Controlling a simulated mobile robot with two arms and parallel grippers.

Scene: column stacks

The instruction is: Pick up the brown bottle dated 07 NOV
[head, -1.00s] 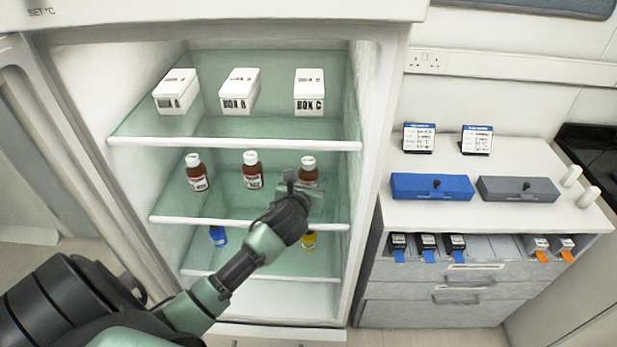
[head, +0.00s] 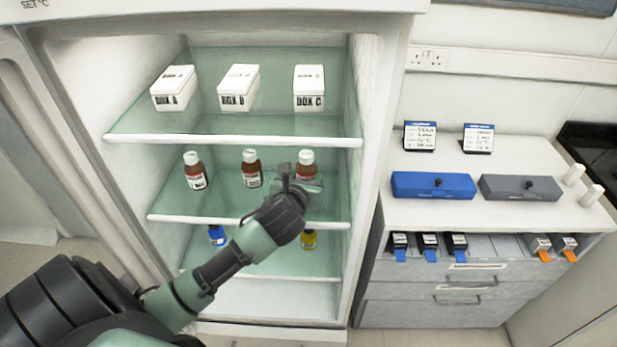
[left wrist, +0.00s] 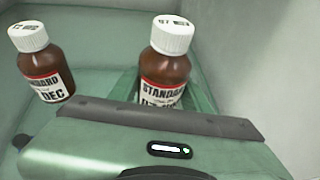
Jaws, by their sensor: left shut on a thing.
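Three brown bottles with white caps stand in a row on the fridge's middle shelf (head: 235,205): a left bottle (head: 195,173), a middle bottle (head: 251,171) and a right bottle (head: 306,164). My left gripper (head: 298,184) is shut on the right bottle, hiding its lower part in the head view. In the left wrist view, this bottle (left wrist: 164,70) is upright at the jaws; its label reads STANDARD, with a partly hidden date that seems to start 07. The bottle beside it (left wrist: 43,70) has a DEC label. I cannot tell whether the held bottle touches the shelf.
White boxes (head: 239,88) sit on the shelf above. A blue-capped bottle (head: 217,235) and a yellow one (head: 308,239) stand on the shelf below. To the right, a counter (head: 440,165) holds a blue case (head: 432,186) and a grey case (head: 520,188).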

